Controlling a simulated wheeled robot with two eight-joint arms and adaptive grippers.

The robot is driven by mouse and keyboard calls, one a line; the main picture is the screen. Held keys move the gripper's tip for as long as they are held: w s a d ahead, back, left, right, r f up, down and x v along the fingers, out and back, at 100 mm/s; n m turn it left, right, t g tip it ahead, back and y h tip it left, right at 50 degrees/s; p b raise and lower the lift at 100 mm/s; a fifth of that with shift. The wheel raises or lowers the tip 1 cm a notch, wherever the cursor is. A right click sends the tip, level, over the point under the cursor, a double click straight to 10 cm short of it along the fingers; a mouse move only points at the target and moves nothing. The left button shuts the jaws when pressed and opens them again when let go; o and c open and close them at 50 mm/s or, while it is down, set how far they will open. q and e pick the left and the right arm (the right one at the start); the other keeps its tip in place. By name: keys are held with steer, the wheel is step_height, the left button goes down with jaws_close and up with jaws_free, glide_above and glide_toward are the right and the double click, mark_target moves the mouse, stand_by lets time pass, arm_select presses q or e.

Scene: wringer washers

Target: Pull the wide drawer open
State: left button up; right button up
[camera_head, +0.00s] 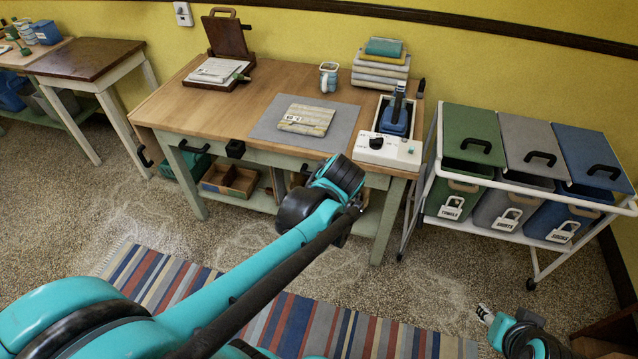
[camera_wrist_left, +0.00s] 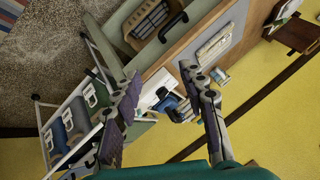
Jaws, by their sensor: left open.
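The workbench (camera_head: 160,108) has a wood top and a pale green apron. Its wide drawer front (camera_head: 268,157) sits under the top, partly hidden by my left arm, and looks closed. In the left wrist view a black bar handle (camera_wrist_left: 173,27) shows on the pale green drawer front (camera_wrist_left: 153,49). My left gripper (camera_wrist_left: 161,72) is open and empty, fingers spread toward the bench edge and apart from the handle. In the head view my left wrist hides its fingers. My right gripper (camera_head: 485,314) is at the lower right, away from the bench; its finger state is unclear.
A hamper cart (camera_head: 433,190) with green, grey and blue bins stands right of the bench. A control box (camera_head: 388,152) sits on the top near the right front corner. A smaller black handle (camera_head: 194,148) is at the left. A cardboard crate (camera_head: 230,180) lies on the lower shelf.

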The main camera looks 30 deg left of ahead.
arm_select(q)
steer(key=w+a+f+m+y+b, duration=0.1)
steer(key=w+a+f+y+b, duration=0.2)
steer(key=w+f, duration=0.4)
steer(key=w+a+f+m+y, duration=0.2)
steer(key=w+a+f, duration=0.3)
steer(key=w, duration=0.4)
steer(key=w+a+f+m+t+y+b, duration=0.1)
steer(key=w+a+f+y+b, duration=0.15)
steer(key=f, duration=0.65)
steer(key=w+a+f+m+y+b, duration=0.1)
steer(key=w+a+f+m+y, duration=0.15)
steer(key=f, duration=0.65)
steer(key=shift+n, duration=0.45)
steer(key=x, duration=0.2)
steer(key=b+x, duration=0.1)
steer(key=x, duration=0.2)
steer(key=shift+s+a+f+b, duration=0.15)
steer(key=shift+a+b, duration=0.15)
steer(key=shift+a, duration=0.2)
steer(key=shift+w+a, duration=0.35)
steer(key=shift+a, duration=0.15)
jaws_close()
